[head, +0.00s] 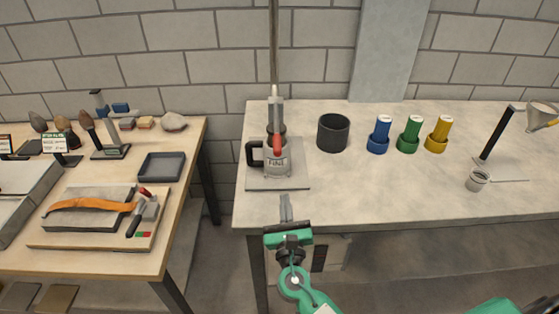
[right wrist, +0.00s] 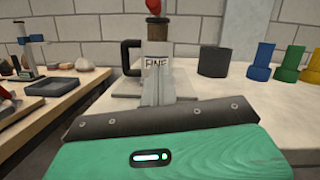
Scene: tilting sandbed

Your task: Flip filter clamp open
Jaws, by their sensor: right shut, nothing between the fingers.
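The filter unit (head: 277,163) is a pale canister labelled FINE, with a dark side handle at its left, on a grey plate (head: 299,182) at the bench's left end. A red-tipped lever (head: 277,145), which looks like the clamp, stands at its front. The canister (right wrist: 157,50) and red tip (right wrist: 153,6) also show in the right wrist view, the tip cut by the top edge. My right gripper (head: 285,199) is shut and empty, in front of the plate and apart from the lever. Its fingers (right wrist: 157,85) overlap the lower canister in the wrist view. My left gripper is out of view.
A dark cup (head: 333,134) and blue (head: 379,136), green (head: 409,136) and yellow (head: 438,136) cylinders stand to the right. Farther right are a small jar (head: 478,180) and a funnel stand (head: 496,138). A cluttered wooden table (head: 192,150) stands left across a gap. The bench front is clear.

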